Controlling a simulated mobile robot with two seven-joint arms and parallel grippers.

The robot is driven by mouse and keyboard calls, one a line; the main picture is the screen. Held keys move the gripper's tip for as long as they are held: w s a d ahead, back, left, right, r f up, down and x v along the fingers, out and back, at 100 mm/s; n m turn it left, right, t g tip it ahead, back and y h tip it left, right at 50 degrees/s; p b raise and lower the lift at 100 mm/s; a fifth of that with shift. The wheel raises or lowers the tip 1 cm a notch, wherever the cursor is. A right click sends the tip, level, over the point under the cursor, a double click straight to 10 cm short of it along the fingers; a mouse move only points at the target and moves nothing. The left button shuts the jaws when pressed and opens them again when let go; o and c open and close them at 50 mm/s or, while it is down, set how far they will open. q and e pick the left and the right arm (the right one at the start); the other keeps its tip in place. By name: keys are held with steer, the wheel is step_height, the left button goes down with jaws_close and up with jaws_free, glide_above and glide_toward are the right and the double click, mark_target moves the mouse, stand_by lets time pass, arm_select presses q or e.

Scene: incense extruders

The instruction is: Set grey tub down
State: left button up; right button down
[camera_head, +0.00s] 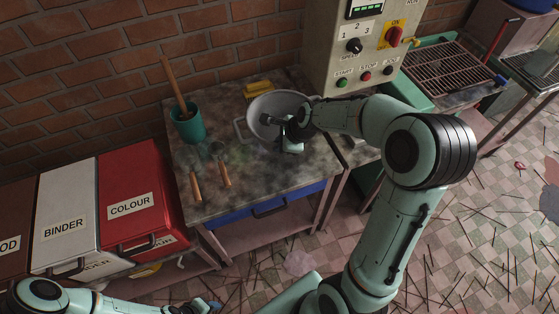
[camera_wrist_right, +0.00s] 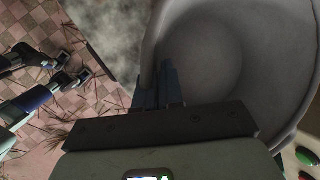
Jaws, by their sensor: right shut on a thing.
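The grey tub (camera_head: 268,103) is a wide, round, open-topped vessel at the back right of the stained worktable (camera_head: 240,187). My right gripper (camera_head: 273,121) reaches in from the right and is shut on the tub's wall. In the right wrist view the tub (camera_wrist_right: 235,50) fills the right side, and the right gripper's fingers (camera_wrist_right: 160,88) grip its rim. The inside I can see looks empty. Whether its base touches the tabletop is hidden. My left gripper (camera_head: 203,305) is low at the bottom edge, away from the tub; its fingers are too small to read.
A teal pot (camera_head: 188,126) with a wooden-handled tool stands left on the table. Two wooden-handled tools (camera_head: 196,187) lie in front of it. Yellow sponges (camera_head: 258,89) lie behind the tub. A control box (camera_head: 355,50) stands close at the back right. The front middle tabletop is clear.

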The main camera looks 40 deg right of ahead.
step_height(320, 180, down, 9)
steer(key=shift+b, duration=1.15)
arm_select(q)
steer(key=s+f, duration=0.3)
steer(key=shift+f, duration=0.25)
arm_select(e)
steer(key=shift+r, duration=0.15)
steer(key=shift+w+f, duration=0.1)
steer(key=shift+f, duration=0.15)
steer(key=c, duration=1.3)
jaws_free()
steer(key=shift+o, duration=0.2)
steer(key=shift+r, duration=0.1)
